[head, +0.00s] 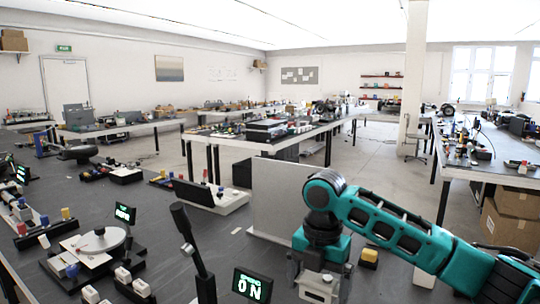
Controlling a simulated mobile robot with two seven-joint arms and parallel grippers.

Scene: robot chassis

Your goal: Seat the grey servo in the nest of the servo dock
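My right arm comes in from the right, and its wrist bends down to my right gripper (320,286) at the bottom edge. Its fingers are cut off or hidden, so I cannot tell whether they are open or hold anything. My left gripper is not in view. I cannot make out the grey servo or the servo dock with certainty.
A black lever (189,229) stands upright left of the display. A grey upright panel (280,195) stands behind my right wrist. A round turntable device (100,238) and several small blocks crowd the dark bench (165,270) at left.

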